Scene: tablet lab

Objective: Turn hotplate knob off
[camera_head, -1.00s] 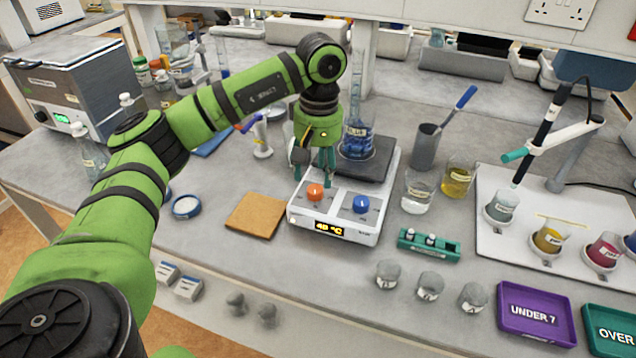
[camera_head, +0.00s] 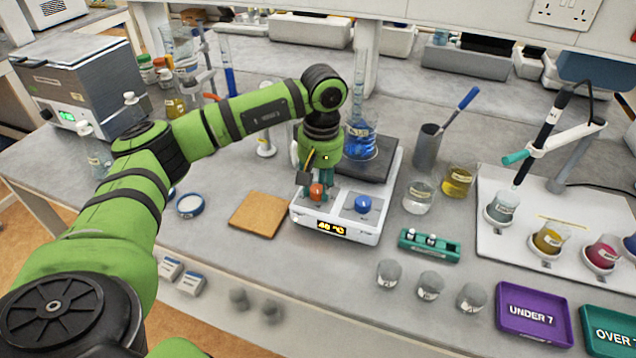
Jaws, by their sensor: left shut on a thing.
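The white hotplate (camera_head: 345,232) stands on the bench with its lit display reading about 40 °C. It has an orange knob (camera_head: 317,192) at the left of its front panel and a blue knob (camera_head: 362,204) at the right. My left gripper (camera_head: 318,188) points down over the panel, shut on the orange knob, its fingers on either side of it. A flask of blue liquid (camera_head: 360,143) stands on the dark plate (camera_head: 375,168) behind the panel, partly hidden by my arm. My right gripper does not show.
A brown square pad (camera_head: 258,214) lies left of the hotplate. A clear beaker (camera_head: 419,195), a yellow beaker (camera_head: 458,180) and a green vial rack (camera_head: 429,245) are to the right.

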